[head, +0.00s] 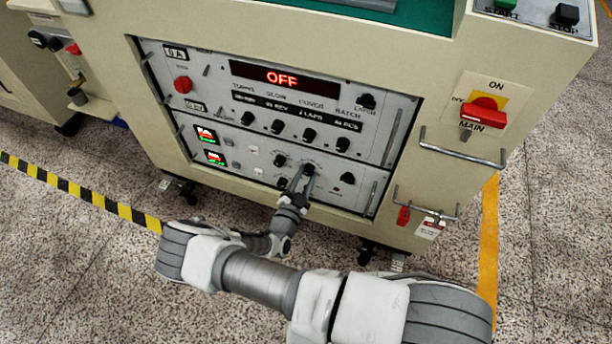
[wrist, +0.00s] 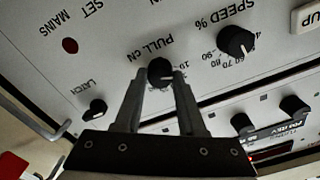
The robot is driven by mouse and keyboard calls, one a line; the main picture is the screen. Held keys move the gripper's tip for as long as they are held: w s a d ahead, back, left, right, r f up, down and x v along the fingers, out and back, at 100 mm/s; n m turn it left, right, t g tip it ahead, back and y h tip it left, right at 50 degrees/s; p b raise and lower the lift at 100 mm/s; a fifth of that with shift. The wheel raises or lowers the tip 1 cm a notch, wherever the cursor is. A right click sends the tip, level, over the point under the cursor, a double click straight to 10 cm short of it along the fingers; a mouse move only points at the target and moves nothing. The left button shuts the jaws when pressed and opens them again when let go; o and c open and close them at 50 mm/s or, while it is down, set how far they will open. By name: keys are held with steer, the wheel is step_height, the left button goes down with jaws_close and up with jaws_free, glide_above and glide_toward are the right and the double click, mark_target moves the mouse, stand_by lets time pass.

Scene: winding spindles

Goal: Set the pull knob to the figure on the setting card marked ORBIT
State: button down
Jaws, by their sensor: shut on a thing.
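The pull knob (wrist: 160,72) is a round black knob on the lower panel, under upside-down lettering that reads "PULL" and a partly legible second word. Numbers beside it are mostly hidden by a finger. My gripper (wrist: 158,77) has its two fingers on either side of this knob, closed on it. In the head view my gripper (head: 302,177) reaches the lower panel from below, at the knob (head: 308,169). I cannot make out the knob's setting. No card marked ORBIT is readable in either view.
The speed knob (wrist: 236,41) and latch knob (wrist: 95,109) flank it. The display (head: 281,78) above reads OFF. The red main switch (head: 483,113) is at the right. Metal handles (head: 463,148) stick out of the cabinet. Floor in front is open.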

steer(key=shift+d+n, duration=0.1)
steer(key=shift+n, duration=0.5)
steer(key=c, duration=0.5)
jaws_free()
steer(key=shift+s, duration=0.1)
steer(key=p+v, duration=0.3)
steer(key=v, duration=1.4)
steer(key=shift+p, duration=0.3)
steer(key=shift+s, duration=0.1)
